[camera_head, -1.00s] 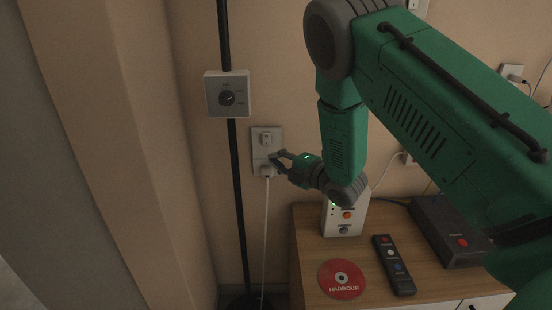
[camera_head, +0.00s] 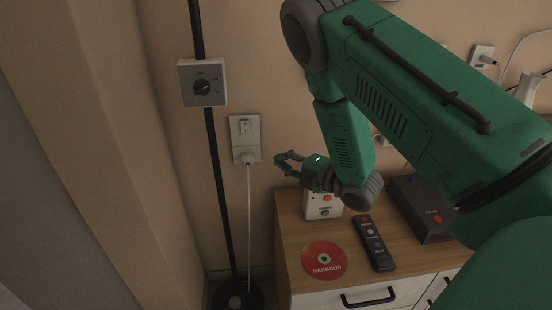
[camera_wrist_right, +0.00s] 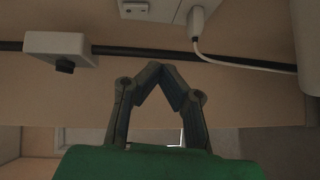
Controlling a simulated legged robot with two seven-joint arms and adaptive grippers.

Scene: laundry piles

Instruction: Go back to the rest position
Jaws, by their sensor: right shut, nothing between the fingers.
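My right gripper (camera_head: 278,164) is in the middle of the head view, in front of the wall and just right of the wall socket plate (camera_head: 245,138). It is apart from the plate and holds nothing. In the right wrist view the fingertips of the right gripper (camera_wrist_right: 157,72) meet in a point. A white plug (camera_head: 248,157) sits in the lower part of the plate, with a switch above it. The plug also shows at the top of the right wrist view (camera_wrist_right: 197,20). My left gripper is not in view.
A wooden cabinet (camera_head: 300,223) below carries a red disc (camera_head: 324,260), a remote (camera_head: 374,243), a white box (camera_head: 322,207) partly hidden by my arm, and a dark box (camera_head: 420,207). A dial box (camera_head: 203,83) is by a black pole (camera_head: 219,180) at left.

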